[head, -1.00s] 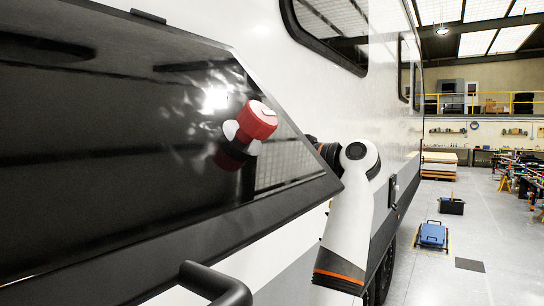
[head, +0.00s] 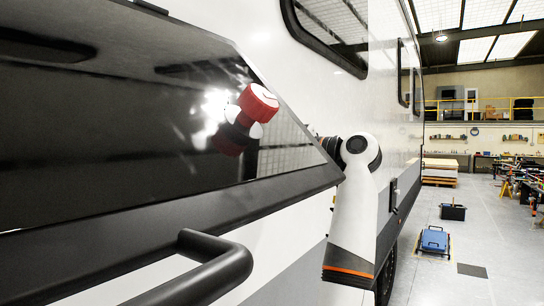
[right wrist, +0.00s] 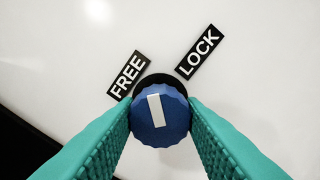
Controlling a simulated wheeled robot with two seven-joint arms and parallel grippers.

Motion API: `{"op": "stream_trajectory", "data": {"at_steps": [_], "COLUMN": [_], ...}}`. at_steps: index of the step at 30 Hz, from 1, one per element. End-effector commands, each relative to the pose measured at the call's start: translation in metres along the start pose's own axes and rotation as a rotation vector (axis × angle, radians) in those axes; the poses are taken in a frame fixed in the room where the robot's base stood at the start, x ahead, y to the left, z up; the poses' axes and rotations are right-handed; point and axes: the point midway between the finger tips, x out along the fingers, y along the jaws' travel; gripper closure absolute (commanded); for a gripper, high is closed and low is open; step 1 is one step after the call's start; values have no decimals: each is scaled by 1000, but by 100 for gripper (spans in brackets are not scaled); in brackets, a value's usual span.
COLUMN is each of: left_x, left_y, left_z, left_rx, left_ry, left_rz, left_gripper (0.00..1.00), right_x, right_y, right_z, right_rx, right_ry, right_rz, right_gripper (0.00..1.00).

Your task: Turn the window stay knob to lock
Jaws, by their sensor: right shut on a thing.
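The blue ridged knob (right wrist: 160,118) sits in front of a black round base on a white panel in the right wrist view. Its white pointer mark (right wrist: 156,110) points up and slightly left, between the FREE label (right wrist: 127,75) and the LOCK label (right wrist: 199,52). My right gripper (right wrist: 160,125) has its two teal fingers on either side of the knob, shut on it. In the head view my right arm reaches behind the tilted dark window (head: 90,130), and the gripper and blue knob are hidden there. My left gripper is in neither view.
A red cap with white parts (head: 259,103) is at the dark window. The white caravan wall (head: 225,22) runs along behind. A blue box (head: 433,239) and a dark bin (head: 453,211) stand on the open floor at right.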

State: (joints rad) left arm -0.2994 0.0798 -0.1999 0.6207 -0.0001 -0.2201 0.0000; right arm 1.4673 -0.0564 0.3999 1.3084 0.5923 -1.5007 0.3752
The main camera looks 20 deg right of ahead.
Motion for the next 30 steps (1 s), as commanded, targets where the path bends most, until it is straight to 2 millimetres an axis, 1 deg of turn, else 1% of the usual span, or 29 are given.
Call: {"op": "stream_trajectory", "data": {"at_steps": [6,18,24,30], "left_x": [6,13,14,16], "left_y": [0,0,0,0], "left_z": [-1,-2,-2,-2], "left_rx": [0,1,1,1], "left_ry": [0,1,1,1], "left_rz": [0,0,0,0], "left_gripper": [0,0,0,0], "right_x": [0,0,0,0], "right_y": [-1,-1,-1,-1], "right_z": [0,0,0,0], "right_rx": [206,576,723,825], "right_ry": [-2,-2,-2,-2], "right_rz": [-1,0,0,-2], "right_gripper": [87,87,87,87]}}
